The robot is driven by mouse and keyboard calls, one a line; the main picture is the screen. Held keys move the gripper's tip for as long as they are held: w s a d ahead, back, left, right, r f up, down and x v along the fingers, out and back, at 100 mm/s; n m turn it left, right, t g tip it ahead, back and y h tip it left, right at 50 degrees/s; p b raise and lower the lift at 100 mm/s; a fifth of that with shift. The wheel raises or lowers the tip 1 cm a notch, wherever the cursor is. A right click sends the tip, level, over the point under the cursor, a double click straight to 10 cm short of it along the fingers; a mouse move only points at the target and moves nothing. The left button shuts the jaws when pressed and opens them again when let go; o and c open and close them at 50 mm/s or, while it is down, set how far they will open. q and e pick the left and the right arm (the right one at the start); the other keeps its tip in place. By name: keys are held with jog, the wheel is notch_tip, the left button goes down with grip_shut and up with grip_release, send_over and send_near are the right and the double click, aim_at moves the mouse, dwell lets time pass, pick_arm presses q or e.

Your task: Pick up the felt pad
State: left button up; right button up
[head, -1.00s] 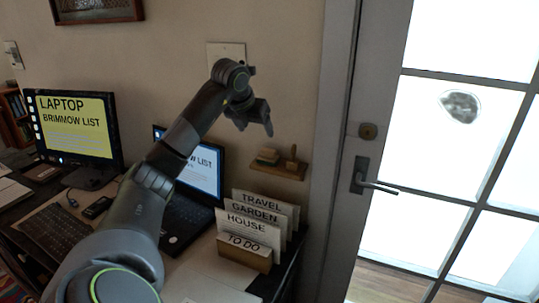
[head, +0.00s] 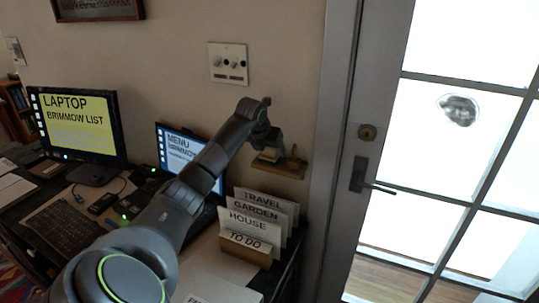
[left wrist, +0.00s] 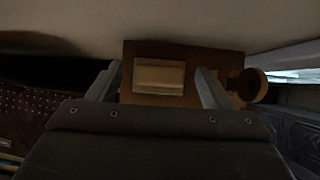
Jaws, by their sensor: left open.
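A small pale, flat rectangular block, which looks like the felt pad (left wrist: 159,77), lies on a small wooden wall shelf (left wrist: 195,52). In the head view the shelf (head: 283,172) is beside the door frame, and the pad (head: 269,155) is partly hidden by my left gripper (head: 267,140). In the left wrist view my left gripper (left wrist: 159,84) is open, with one finger on each side of the pad. The fingers look apart from it; I cannot tell how far it is in depth. My right gripper is not in view.
A round-knobbed wooden piece (left wrist: 252,85) stands on the shelf right of the pad, close to my right-hand finger. The wall is right behind the shelf. Below are a card holder (head: 245,250) and a laptop (head: 180,150). The door handle (head: 362,178) is to the right.

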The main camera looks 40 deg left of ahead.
aim_at(269, 150)
pick_arm(q)
jog(key=shift+c, duration=0.3)
jog(key=c, duration=1.1)
notch_tip(269, 150, up, 10)
jog(key=b, duration=0.2)
jog(key=o, duration=0.5)
jog(key=c, duration=0.3)
